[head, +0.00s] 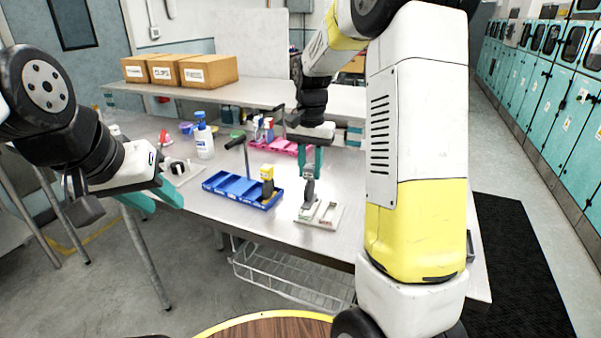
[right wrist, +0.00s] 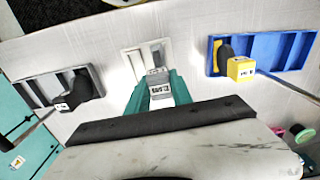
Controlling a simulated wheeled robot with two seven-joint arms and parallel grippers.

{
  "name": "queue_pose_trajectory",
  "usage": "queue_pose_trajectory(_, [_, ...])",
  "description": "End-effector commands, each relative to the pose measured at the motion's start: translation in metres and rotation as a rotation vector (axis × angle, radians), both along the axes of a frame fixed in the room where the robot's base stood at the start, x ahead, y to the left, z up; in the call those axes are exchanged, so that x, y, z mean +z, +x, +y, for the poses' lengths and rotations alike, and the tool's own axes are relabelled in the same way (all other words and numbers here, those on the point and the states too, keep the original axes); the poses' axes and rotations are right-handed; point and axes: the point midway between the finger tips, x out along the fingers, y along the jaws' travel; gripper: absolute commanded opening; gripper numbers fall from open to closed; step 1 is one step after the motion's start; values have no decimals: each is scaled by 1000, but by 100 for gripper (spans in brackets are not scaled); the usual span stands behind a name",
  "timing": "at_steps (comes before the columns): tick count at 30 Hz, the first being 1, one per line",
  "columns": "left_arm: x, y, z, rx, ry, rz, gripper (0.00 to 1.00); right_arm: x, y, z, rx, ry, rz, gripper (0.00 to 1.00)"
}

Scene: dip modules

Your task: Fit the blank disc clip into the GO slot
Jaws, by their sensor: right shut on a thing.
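My right gripper (head: 309,172), with green fingers, is shut on a grey clip (head: 309,188) with a pale label, which I take to be the blank disc clip; it also shows in the right wrist view (right wrist: 159,90). The clip is upright. Its lower end is over or in one side of a small white slotted block (head: 331,211), also in the right wrist view (right wrist: 132,64). I cannot tell how deep it sits or which slot is marked GO. The other slot looks empty. My left gripper (head: 160,203) is open and empty, off the table's left front edge.
A blue tray (head: 222,186) holds a yellow-and-black piece (head: 267,174). The right wrist view shows a grey tray (right wrist: 32,94) with a black piece (right wrist: 78,92) on the block's other side. A white bottle (head: 204,141) and labelled boxes (head: 208,72) stand further back.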

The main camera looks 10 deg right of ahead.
Motion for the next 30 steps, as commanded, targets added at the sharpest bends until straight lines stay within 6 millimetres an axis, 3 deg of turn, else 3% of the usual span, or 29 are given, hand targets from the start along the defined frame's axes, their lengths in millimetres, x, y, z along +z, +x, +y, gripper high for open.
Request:
queue_pose_trajectory(5, [0,0,0,0,0,0,36,-2,11,-5,-2,0,0,0])
queue_pose_trajectory(12, [0,0,0,0,0,0,36,-35,11,-5,0,0,2,0])
queue_pose_trajectory(23, [0,0,0,0,0,0,36,-39,12,-5,0,0,0,0])
queue_pose_trajectory(24, [0,0,0,0,0,0,36,-40,11,-5,0,0,0,29])
queue_pose_trajectory(27, [0,0,0,0,0,0,36,-40,12,-5,0,1,-1,48])
queue_pose_trajectory(30, [0,0,0,0,0,0,36,-39,12,-5,0,1,-1,48])
